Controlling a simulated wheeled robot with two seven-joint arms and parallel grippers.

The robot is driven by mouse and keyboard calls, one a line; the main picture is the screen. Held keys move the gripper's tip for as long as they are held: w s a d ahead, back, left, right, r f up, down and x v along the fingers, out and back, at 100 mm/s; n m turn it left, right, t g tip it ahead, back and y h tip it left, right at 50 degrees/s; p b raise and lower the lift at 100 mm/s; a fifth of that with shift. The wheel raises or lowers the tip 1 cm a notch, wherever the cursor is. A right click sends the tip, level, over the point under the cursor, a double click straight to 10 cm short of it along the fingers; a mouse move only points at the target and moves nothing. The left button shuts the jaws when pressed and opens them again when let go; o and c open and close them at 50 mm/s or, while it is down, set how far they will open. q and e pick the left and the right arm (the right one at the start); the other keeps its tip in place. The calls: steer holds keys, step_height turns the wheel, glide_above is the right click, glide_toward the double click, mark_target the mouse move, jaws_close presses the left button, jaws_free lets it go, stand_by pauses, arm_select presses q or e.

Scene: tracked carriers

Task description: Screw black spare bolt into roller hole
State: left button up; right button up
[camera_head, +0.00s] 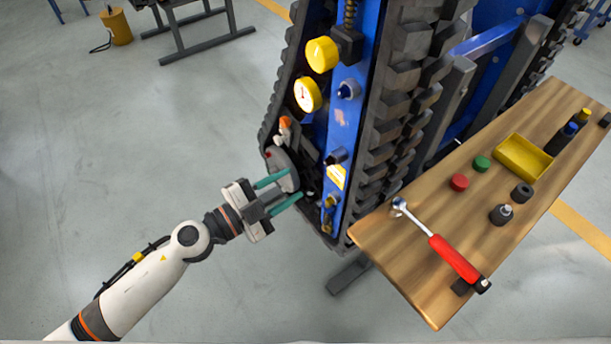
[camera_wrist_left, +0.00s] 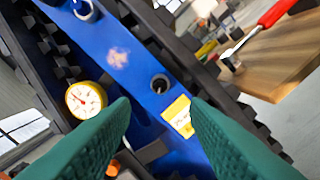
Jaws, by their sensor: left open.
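My left gripper (camera_head: 293,186) is open and empty, its teal fingers pointing at the lower end of the tracked carrier, near a grey round roller-like part (camera_head: 282,160). In the left wrist view, the fingers frame a blue beam (camera_wrist_left: 118,58) with a dark round hole or socket (camera_wrist_left: 160,83) between and beyond the fingertips. I cannot tell whether this is the roller hole. On the wooden bench (camera_head: 420,290), a black piece with a grey tip (camera_head: 501,214) may be the black spare bolt. A black ring-like piece (camera_head: 522,193) lies beside it. My right gripper is not in view.
The bench also holds a red-handled ratchet (camera_head: 453,258), a red cap (camera_head: 459,182), a green cap (camera_head: 481,163), a yellow tray (camera_head: 524,158) and dark bottles. Yellow gauges (camera_head: 308,95) stick out from the carrier. Black track pads border the blue beam.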

arm_select(q)
steer(key=shift+b+v, duration=0.3)
steer(key=shift+v, duration=1.3)
steer(key=w+a+f+n+t+y, duration=0.15)
steer(key=a+f+n+y, duration=0.3)
steer(key=f, duration=0.45)
steer(key=w+a+f+n+t+y, duration=0.1)
steer(key=w+a+f+n+y, duration=0.3)
steer(key=f, duration=0.5)
steer(key=s+a+f+n+g+y, duration=0.1)
steer(key=s+a+f+n+y, duration=0.2)
steer(key=f, duration=0.5)
steer(key=s+a+f+n+g+y, duration=0.1)
steer(key=s+a+f+g, duration=0.1)
steer(key=s+a+f, duration=0.45)
steer(key=s+f+n+g, duration=0.1)
steer(key=s+f+g, duration=0.2)
steer(key=s+f, duration=0.4)
steer(key=s+d+f+n+g+y, duration=0.1)
steer(key=s+f+n+g, duration=0.1)
steer(key=s+f, duration=0.5)
steer(key=s+f+n+g+y, duration=0.1)
steer(key=s+f+g, duration=0.3)
steer(key=s, duration=1.2)
step_height(320, 180, down, 3)
steer(key=shift+s+d+f+n, duration=0.1)
steer(key=shift+s+d+n, duration=0.05)
steer(key=shift+s+n, duration=0.3)
steer(key=shift+w, duration=0.1)
